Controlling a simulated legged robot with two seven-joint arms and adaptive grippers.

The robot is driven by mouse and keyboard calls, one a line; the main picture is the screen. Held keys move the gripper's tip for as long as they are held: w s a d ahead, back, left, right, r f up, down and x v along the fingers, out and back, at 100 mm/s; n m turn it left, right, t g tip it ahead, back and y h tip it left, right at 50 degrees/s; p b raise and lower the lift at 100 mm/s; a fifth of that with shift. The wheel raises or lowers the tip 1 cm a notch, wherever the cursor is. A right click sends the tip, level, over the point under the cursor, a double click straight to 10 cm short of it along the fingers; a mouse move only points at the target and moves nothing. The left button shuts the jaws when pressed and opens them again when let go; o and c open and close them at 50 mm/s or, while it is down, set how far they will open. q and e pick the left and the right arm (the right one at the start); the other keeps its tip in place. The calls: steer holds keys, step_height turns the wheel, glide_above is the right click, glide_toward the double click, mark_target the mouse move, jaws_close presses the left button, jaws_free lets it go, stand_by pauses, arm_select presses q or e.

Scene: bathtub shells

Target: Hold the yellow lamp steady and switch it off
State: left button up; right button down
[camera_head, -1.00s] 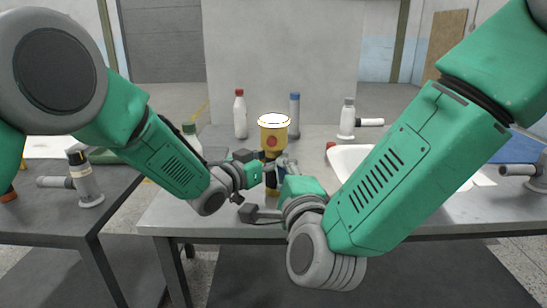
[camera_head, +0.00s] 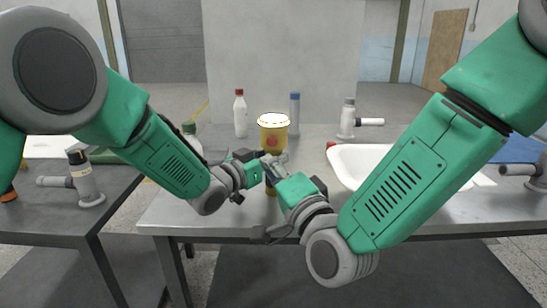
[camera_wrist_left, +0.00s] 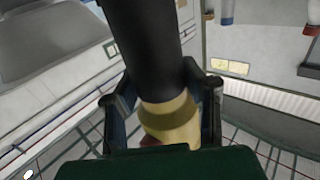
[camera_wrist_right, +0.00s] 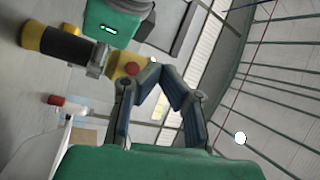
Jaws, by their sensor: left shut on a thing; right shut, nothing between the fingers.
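The yellow lamp (camera_head: 273,137) stands upright near the front of the middle table, with a bright white top and a red button on its front. My left gripper (camera_head: 256,168) is shut on its shaft below the head. In the left wrist view, the fingers (camera_wrist_left: 160,95) flank the black and yellow shaft (camera_wrist_left: 145,45). My right gripper (camera_head: 274,163) is shut and empty, just in front of the lamp below the button. In the right wrist view, its fingertips (camera_wrist_right: 160,73) are close to the lamp head and red button (camera_wrist_right: 132,68); I cannot tell whether they touch.
A white-and-red bottle (camera_head: 240,115) and a blue-capped bottle (camera_head: 294,113) stand behind the lamp. A white basin (camera_head: 345,160) and a grey tap-like fitting (camera_head: 348,120) are to the right.

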mark_target(272, 141)
steer(key=w+n+g+y, duration=0.1)
steer(key=w+n, duration=0.3)
steer(key=w, duration=0.4)
steer(key=shift+y, duration=0.8)
steer(key=shift+w+d, duration=0.1)
steer(key=shift+w, duration=0.05)
stand_by(0.8)
steer(key=shift+w, duration=0.25)
stand_by(0.4)
steer(key=shift+s, duration=0.5)
